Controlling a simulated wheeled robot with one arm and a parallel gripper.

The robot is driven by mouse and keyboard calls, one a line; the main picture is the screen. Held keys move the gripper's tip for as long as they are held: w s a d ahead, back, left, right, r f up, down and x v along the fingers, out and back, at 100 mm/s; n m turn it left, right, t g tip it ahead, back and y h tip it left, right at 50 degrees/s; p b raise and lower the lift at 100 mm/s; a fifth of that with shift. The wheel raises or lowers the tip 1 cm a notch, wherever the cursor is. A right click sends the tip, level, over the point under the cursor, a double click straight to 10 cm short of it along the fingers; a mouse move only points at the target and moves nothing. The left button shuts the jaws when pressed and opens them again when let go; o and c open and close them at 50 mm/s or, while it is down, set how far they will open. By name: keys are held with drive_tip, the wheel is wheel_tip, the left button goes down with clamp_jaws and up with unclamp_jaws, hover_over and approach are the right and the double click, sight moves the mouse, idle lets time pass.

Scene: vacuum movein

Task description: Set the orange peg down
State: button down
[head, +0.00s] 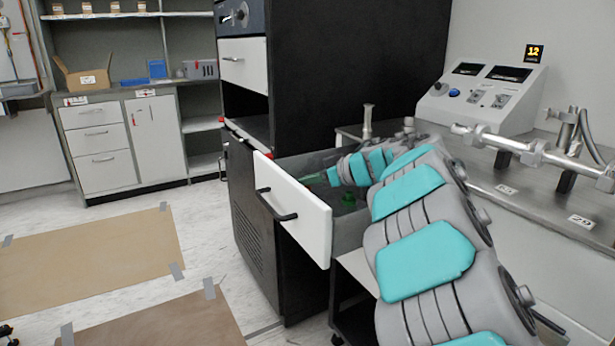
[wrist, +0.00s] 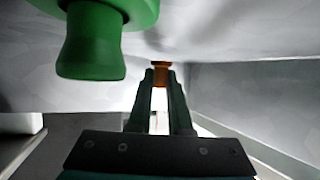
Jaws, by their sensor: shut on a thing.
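The orange peg (wrist: 160,73) shows small in the wrist view, between the tips of my gripper (wrist: 160,78). The dark green fingers are shut on it. In the head view my gripper (head: 313,180) reaches down into the open drawer (head: 302,212), and the peg cannot be made out there. A large green piece (wrist: 93,40) is close to the camera at the upper left of the wrist view, apart from the fingers. A green object (head: 348,199) also shows inside the drawer in the head view. Whether the orange peg touches the drawer floor cannot be told.
The drawer's white front with a black handle (head: 277,205) stands out from the black cabinet (head: 335,70). A metal counter (head: 520,190) with pipe fittings (head: 530,150) and a control box (head: 482,95) is at the right. Open floor with brown mats (head: 90,250) lies to the left.

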drive_tip(key=c, duration=0.8)
unclamp_jaws()
drive_tip(key=shift+c, duration=0.2)
drive_tip(key=shift+r, duration=0.1)
drive_tip(key=shift+r+b, duration=0.2)
drive_tip(key=shift+b, duration=0.2)
drive_tip(key=shift+d+r, duration=0.2)
drive_tip(key=shift+r, duration=0.1)
drive_tip(key=shift+v, duration=3.55)
